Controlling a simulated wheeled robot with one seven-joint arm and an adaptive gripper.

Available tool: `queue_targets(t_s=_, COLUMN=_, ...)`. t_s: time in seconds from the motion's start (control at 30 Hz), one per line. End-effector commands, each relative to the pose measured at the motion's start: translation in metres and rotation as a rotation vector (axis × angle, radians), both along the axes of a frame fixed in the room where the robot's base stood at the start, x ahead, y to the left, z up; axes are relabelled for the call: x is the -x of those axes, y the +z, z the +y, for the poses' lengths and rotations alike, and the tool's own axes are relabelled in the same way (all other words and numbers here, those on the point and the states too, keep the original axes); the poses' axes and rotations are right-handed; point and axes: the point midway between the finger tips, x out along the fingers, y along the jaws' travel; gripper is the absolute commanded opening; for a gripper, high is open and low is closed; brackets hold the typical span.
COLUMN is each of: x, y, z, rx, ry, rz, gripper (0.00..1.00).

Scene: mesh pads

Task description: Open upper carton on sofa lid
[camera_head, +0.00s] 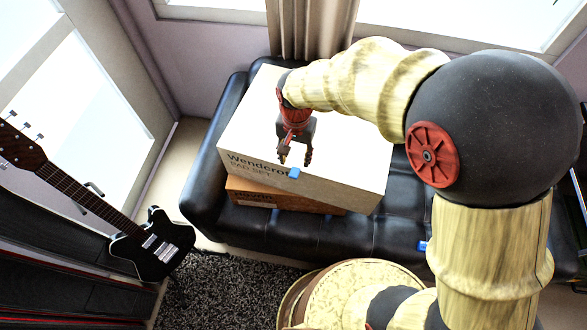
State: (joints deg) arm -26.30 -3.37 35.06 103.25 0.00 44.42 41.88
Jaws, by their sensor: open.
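The upper carton (343,187) is white with the printed word "Wendcroft" on its front side. It rests on a brown lower carton (247,193) on the black sofa (211,187). Its top looks flat and closed. A small blue tab (294,173) sits at the upper carton's front top edge. My gripper (294,161) points down over the carton's top near that edge, just behind the blue tab. Its fingers are apart with nothing between them. Whether they touch the carton cannot be told. My arm hides the carton's back right part.
An electric guitar (150,250) leans at the left near a glass door. A dark shaggy rug (225,294) lies in front of the sofa. A curtain (310,28) hangs behind it. Bare floor shows left of the sofa. A small blue object (422,246) is at the sofa's front.

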Motion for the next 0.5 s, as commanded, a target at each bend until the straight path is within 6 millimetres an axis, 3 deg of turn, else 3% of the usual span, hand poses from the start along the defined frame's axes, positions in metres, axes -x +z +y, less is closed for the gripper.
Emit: queue_targets(t_s=0.5, x=0.001, y=-0.069, z=0.005, rx=0.006, ry=-0.007, rz=0.012, gripper=0.41)
